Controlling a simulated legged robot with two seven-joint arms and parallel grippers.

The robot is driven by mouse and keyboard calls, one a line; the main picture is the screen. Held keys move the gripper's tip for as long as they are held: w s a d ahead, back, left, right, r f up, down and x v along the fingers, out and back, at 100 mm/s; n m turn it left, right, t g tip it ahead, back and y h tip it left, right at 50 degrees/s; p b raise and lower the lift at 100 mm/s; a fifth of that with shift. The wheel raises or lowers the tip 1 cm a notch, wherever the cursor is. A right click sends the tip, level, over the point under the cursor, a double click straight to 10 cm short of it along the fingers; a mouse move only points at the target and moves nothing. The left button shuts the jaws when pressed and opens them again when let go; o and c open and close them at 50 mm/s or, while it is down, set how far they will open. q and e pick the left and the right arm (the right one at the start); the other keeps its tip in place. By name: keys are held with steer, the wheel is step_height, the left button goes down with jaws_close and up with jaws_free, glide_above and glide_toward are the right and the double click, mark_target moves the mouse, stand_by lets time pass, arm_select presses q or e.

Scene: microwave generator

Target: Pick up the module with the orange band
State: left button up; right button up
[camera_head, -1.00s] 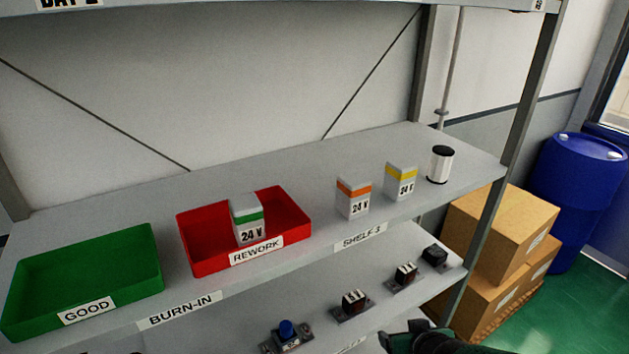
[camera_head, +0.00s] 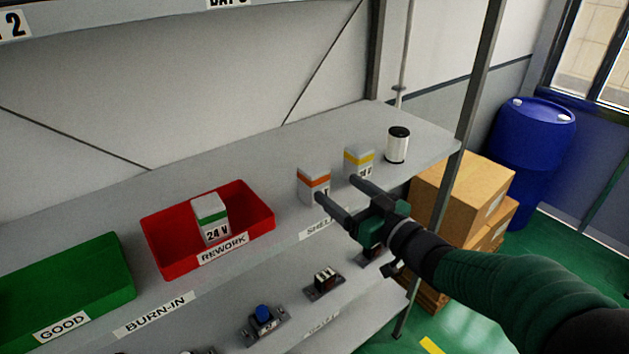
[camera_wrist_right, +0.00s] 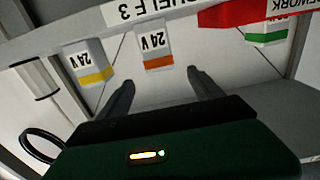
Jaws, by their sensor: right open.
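The orange-band module (camera_head: 313,184) is a white box standing upright on the upper shelf, between the red bin and the yellow-band module (camera_head: 359,161). My right gripper (camera_head: 335,188) is open and empty in front of it, its fingers pointing at the shelf. One finger overlaps the lower part of the orange-band module in the head view; I cannot tell if they touch. The right wrist view is upside down and shows the orange-band module (camera_wrist_right: 156,50) beyond the two fingers (camera_wrist_right: 157,82), between their lines. My left gripper is not in view.
The red REWORK bin (camera_head: 157,241) holds a green-band module (camera_head: 209,217). A green GOOD bin (camera_head: 118,284) stands at left. A white cylinder with a black top (camera_head: 397,147) stands right of the modules. Connectors and a blue button (camera_head: 263,312) sit on the lower shelf.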

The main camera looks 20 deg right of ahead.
mark_target(321, 175)
steer(key=x, duration=0.4)
steer(key=shift+w+d, duration=0.1)
steer(key=shift+d, duration=0.1)
steer(key=p+x, duration=0.1)
steer(key=x, duration=0.2)
steer(key=p+x, duration=0.1)
steer(key=x, duration=0.1)
steer(key=shift+w+a+r+p, duration=0.2)
steer(key=shift+a+p, duration=0.15)
steer(key=shift+a, duration=0.2)
steer(key=shift+w+f, duration=0.15)
steer(key=shift+w, duration=0.1)
steer(key=shift+d, duration=0.1)
steer(key=shift+w+d+f, duration=0.1)
steer(key=shift+d, duration=0.05)
steer(key=shift+c, duration=0.2)
steer(key=shift+d, duration=0.15)
steer(key=c, duration=0.5)
steer(key=shift+s, duration=0.25)
steer(key=c, duration=0.4)
steer(key=shift+w+a, duration=0.1)
steer(key=shift+a, duration=0.15)
jaws_close()
